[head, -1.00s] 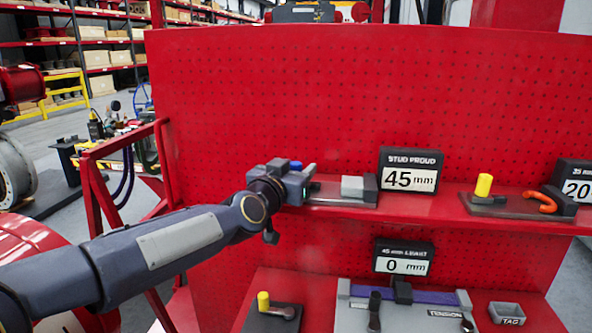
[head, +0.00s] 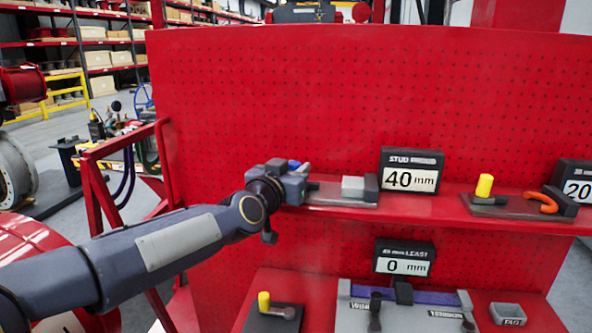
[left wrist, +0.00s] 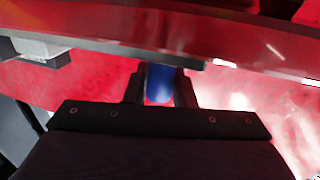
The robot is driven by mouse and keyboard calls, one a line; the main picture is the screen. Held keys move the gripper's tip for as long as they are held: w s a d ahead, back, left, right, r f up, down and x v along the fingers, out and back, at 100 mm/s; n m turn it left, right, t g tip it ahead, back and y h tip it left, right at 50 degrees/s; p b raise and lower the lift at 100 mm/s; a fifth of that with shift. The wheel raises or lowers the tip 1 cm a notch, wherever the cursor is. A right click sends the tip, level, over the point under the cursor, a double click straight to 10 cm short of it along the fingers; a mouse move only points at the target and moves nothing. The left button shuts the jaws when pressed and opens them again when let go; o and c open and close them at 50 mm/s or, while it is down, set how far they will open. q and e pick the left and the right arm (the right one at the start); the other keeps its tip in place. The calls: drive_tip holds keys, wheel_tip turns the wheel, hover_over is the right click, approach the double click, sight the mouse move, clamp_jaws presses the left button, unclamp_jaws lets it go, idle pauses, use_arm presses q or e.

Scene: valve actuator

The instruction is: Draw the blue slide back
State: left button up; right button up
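The blue slide's knob (left wrist: 159,84) shows in the left wrist view between the two dark fingers of my left gripper, which appear closed on its sides. In the head view only a small blue part (head: 294,164) shows; my left gripper (head: 304,181) hides the rest. The gripper is at the left end of a flat fixture (head: 326,193) on the upper red shelf. A grey block (head: 353,187) sits on that fixture. The "STUD" display (head: 411,171) beside it reads 40 mm. My right gripper is in neither view.
To the right on the upper shelf stand a yellow peg (head: 484,186), an orange hook (head: 541,203) and a display (head: 577,187) reading 20. The lower level holds another display (head: 403,257) reading 0 mm, another yellow peg (head: 264,302) and a grey tray (head: 508,313). A red pegboard (head: 340,95) rises behind.

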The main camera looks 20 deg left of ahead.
use_arm(q)
drive_tip(key=o, duration=0.4)
drive_tip(key=s, duration=0.8)
idle(0.4)
drive_tip(key=s+d+f+g+h, duration=0.1)
drive_tip(key=s+f+g, duration=0.3)
drive_tip(key=s+f, duration=0.4)
drive_tip(key=s+d+f+n+g+h, duration=0.1)
drive_tip(key=s+d+f+g, duration=0.2)
drive_tip(key=s+f, duration=0.5)
drive_tip(key=s+d+f+g+h, duration=0.1)
drive_tip(key=s+d+f+g, duration=0.1)
drive_tip(key=s+f+g, duration=0.3)
drive_tip(key=shift+s+d+f+n+h, duration=0.2)
drive_tip(key=shift+s+f, duration=0.65)
drive_tip(key=shift+f, duration=0.25)
drive_tip(key=shift+s+d+f+n+h, duration=0.15)
drive_tip(key=shift+s+f+n+h, duration=0.05)
drive_tip(key=shift+s+f, duration=0.75)
